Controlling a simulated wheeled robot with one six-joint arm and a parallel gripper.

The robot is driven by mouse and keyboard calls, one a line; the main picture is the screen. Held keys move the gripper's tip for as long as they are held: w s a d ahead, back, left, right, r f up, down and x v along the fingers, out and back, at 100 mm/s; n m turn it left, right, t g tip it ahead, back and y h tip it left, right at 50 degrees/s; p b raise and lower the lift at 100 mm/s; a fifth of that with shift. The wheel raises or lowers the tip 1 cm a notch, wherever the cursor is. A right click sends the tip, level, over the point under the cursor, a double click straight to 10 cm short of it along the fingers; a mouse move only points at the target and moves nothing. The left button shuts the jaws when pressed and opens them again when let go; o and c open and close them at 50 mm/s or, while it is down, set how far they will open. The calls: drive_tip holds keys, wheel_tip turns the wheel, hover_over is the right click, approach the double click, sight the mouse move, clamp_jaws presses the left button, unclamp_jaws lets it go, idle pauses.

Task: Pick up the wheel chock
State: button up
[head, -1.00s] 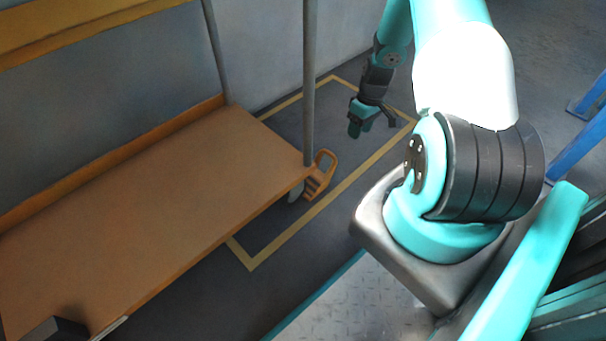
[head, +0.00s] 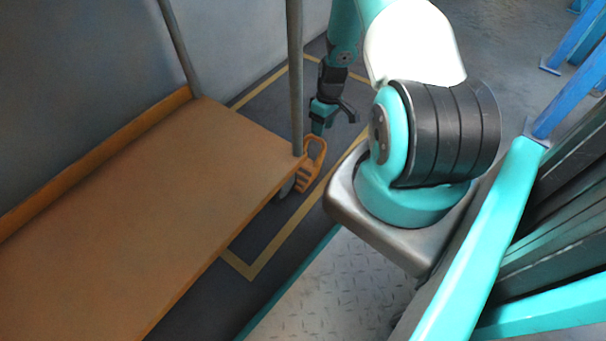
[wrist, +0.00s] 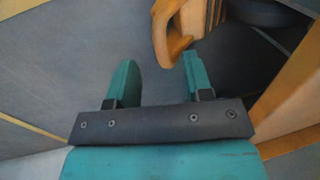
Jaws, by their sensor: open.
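The orange wheel chock (head: 308,166) stands on the dark floor at the near right corner of the orange cart, beside its caster. It has a loop handle at its top. My gripper (head: 318,128) is just behind and above the chock in the head view. In the wrist view my gripper (wrist: 160,75) is open, its two teal fingers apart with nothing held between them. The chock's handle (wrist: 172,45) shows ahead of the fingertips, in line with the gap and nearer the right finger. The rest of the chock is cut off by the top edge.
The orange platform cart (head: 130,220) with a grey post (head: 295,80) stands right next to the chock. A cart wheel (wrist: 262,12) shows in the wrist view. A yellow floor line (head: 285,235) surrounds this area. Blue posts (head: 570,90) stand at the right.

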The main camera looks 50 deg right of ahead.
drive_tip(key=f+b, duration=0.2)
drive_tip(key=a+f+b, duration=0.1)
drive_tip(key=f, duration=0.2)
drive_tip(key=f+b, duration=0.2)
drive_tip(key=shift+w+a+f+b, duration=0.1)
drive_tip(key=shift+a+f+b, duration=0.15)
drive_tip(key=shift+f+b, duration=0.1)
drive_tip(key=shift+r, duration=0.15)
drive_tip(key=shift+c, duration=0.4)
clamp_jaws()
